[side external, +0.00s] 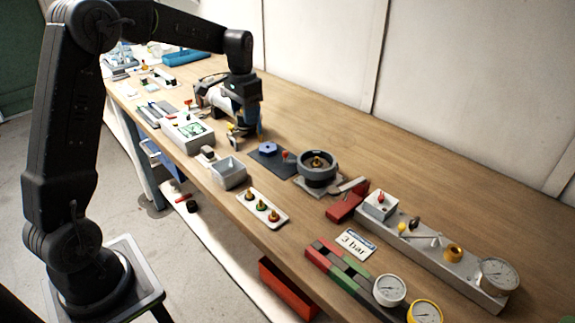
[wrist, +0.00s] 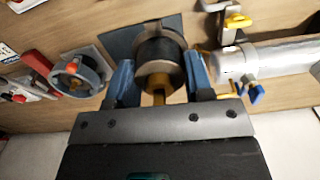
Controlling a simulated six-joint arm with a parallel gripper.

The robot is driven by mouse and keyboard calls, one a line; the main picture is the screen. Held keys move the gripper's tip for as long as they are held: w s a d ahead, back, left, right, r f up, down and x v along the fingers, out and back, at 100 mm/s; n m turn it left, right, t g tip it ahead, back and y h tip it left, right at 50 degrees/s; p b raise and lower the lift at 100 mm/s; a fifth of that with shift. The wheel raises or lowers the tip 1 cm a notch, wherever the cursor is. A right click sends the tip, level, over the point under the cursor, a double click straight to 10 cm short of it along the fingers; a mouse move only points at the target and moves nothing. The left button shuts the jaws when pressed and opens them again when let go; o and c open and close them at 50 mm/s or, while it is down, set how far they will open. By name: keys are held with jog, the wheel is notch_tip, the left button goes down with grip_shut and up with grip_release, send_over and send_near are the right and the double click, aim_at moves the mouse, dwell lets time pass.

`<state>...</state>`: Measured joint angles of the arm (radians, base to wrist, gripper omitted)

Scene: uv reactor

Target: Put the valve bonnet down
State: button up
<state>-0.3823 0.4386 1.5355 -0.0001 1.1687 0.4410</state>
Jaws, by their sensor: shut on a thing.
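My gripper (wrist: 160,72) is shut in the wrist view, its two blue fingers on either side of the valve bonnet (wrist: 160,52). The bonnet is a round dark piece with a grey-brown rim and a brass stem pointing toward the camera. Behind it lies a dark blue-grey mat (wrist: 122,42), partly hidden by the bonnet. In the side view my gripper (side external: 247,132) is low over the bench, just left of and behind the mat (side external: 275,163), which carries a blue hexagonal piece (side external: 268,148). The bonnet is hard to make out there, and its height above the surface cannot be told.
A round grey housing with a brass centre (side external: 317,170) stands right of the mat. A white cylinder (wrist: 275,62) with yellow and blue fittings lies close to my gripper. A grey bin (side external: 229,174) and a white tray (side external: 262,210) sit along the front edge.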

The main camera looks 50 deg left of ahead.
jog(key=shift+a+f+n, duration=0.1)
jog(key=shift+n, duration=0.2)
jog(key=w+d+f, duration=0.2)
jog(key=d, duration=0.1)
jog(key=w+d+f, duration=0.2)
jog(key=d, duration=0.1)
jog(key=w+d+f, duration=0.2)
jog(key=d, duration=0.1)
jog(key=shift+w+f, duration=0.15)
jog(key=shift+f, duration=2.25)
jog(key=shift+f, duration=0.15)
jog(key=o, duration=0.9)
